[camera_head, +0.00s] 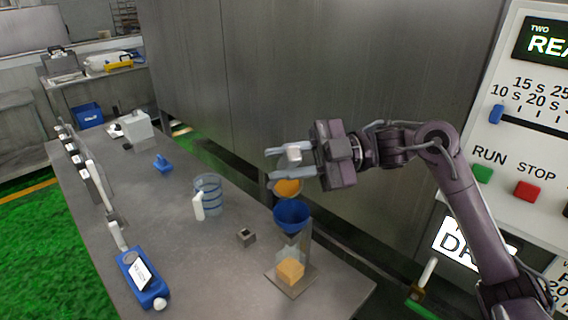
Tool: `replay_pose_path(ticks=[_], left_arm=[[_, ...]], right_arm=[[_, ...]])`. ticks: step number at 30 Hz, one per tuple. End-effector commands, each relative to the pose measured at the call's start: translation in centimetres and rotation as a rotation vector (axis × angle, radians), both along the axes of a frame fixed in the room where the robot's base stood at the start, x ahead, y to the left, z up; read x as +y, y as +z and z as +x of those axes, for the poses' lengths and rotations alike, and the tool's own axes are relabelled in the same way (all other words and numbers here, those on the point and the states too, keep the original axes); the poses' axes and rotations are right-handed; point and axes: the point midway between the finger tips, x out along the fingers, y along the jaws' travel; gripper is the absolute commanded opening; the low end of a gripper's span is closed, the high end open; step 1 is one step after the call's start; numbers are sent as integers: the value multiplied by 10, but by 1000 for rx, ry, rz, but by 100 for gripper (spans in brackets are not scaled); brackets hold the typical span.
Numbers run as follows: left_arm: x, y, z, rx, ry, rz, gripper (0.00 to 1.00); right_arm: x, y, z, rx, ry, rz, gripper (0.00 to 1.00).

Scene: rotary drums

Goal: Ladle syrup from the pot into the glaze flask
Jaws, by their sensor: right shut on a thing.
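My right gripper (290,160) comes in from the right and is shut on the pale grey handle (294,153) of what looks like a ladle. Orange syrup (287,187) shows just below the jaws, seemingly in the ladle's bowl. It is above and slightly behind a blue funnel (291,216). Below the funnel, a clear flask (289,256) with amber contents in its lower part stands on a grey stand (285,288). I cannot make out a pot for certain. My left gripper is not in view.
A clear blue-banded jug (208,188) with a white handle stands left of the funnel. A small grey block (246,237), a blue device (140,278) and a blue clip-like item (162,163) are on the grey table (205,270). A control panel (520,150) stands at right.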

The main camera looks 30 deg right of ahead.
Motion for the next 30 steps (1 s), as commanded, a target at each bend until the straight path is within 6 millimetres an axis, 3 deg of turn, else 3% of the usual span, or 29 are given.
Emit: replay_pose_path(ticks=[30], left_arm=[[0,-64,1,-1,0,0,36]], right_arm=[[5,-30,-26,-182,0,-35,0]])
